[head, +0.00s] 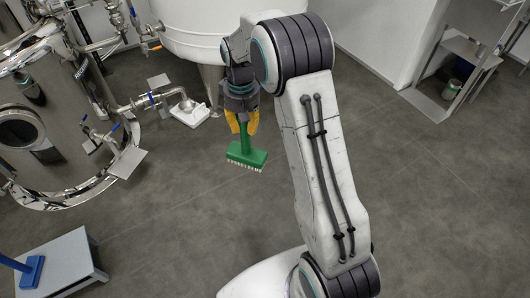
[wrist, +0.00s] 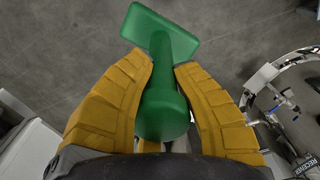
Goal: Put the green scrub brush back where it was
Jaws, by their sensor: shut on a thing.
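The green scrub brush (head: 246,152) hangs from my gripper (head: 242,119) in the head view, with its block and pale bristles pointing down. My gripper's yellow fingers are shut on the handle. The brush is held in the air above the grey floor, apart from any surface. In the wrist view the brush's handle (wrist: 162,105) lies between the two yellow fingers of my gripper (wrist: 164,75), with the green block beyond it. The bristles are hidden in the wrist view.
A shiny steel tank (head: 50,120) stands at left, with pipes and blue-handled valves. A white tank (head: 190,35) stands behind. A shelf unit (head: 450,75) stands at right. The central floor is clear.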

